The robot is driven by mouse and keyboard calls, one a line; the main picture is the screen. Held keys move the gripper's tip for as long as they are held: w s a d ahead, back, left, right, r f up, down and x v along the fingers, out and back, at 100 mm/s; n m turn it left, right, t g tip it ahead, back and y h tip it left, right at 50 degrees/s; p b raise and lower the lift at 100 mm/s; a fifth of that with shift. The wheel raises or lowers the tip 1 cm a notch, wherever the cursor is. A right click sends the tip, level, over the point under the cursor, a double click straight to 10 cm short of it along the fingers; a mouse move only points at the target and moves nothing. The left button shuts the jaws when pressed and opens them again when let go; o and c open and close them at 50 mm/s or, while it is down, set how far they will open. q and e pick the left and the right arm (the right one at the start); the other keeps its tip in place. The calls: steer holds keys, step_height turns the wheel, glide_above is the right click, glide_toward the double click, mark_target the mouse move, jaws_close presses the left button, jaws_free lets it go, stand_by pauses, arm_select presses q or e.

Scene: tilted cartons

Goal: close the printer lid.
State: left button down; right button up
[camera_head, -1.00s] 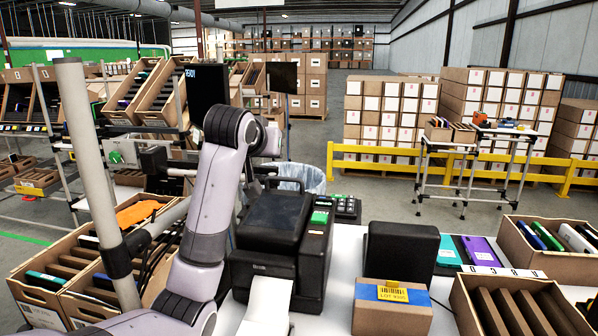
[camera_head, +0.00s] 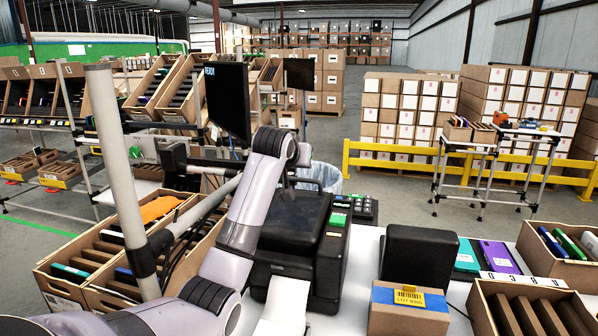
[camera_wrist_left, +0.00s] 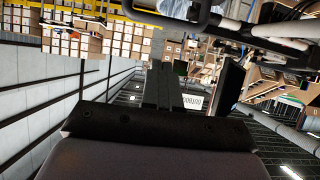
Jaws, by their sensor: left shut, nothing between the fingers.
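The black printer (camera_head: 325,262) stands on the white table, with a strip of white paper (camera_head: 285,302) coming out of its front. Its dark lid (camera_head: 295,222) lies low over the body; I cannot tell whether a gap remains. My left arm rises in front of the printer's left side, and its wrist is above and behind the lid. In the left wrist view, the left gripper (camera_wrist_left: 163,72) is shut and empty, with no contact visible. My right gripper is not in view.
A small keypad (camera_head: 364,208) sits behind the printer. A black box-shaped device (camera_head: 420,257) and a labelled carton (camera_head: 408,312) stand to its right. A monitor (camera_head: 228,98) is behind my left arm. Slotted cartons (camera_head: 70,298) are at left, with an upright pole in front.

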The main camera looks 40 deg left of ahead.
mark_target(302, 179)
arm_select(q)
steer(key=shift+w+a+f, duration=0.15)
steer(key=shift+w+f, duration=0.1)
steer(key=shift+f, duration=0.75)
steer(key=shift+w+a+f, duration=0.1)
steer(key=shift+w+f, duration=0.15)
steer(key=shift+f, duration=0.7)
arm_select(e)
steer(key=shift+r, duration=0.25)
arm_select(q)
steer(key=shift+w+a+f, duration=0.15)
steer(key=shift+w+f, duration=0.15)
steer(key=shift+f, duration=0.2)
steer(key=shift+w+a+f, duration=0.15)
steer(key=shift+w+f, duration=0.15)
steer(key=shift+f, duration=0.15)
steer(key=r, duration=0.4)
steer(key=shift+s+r, duration=0.3)
steer(key=b+v, duration=0.1)
steer(key=v, duration=0.9)
steer(key=shift+w+r, duration=0.15)
steer(key=shift+r, duration=0.1)
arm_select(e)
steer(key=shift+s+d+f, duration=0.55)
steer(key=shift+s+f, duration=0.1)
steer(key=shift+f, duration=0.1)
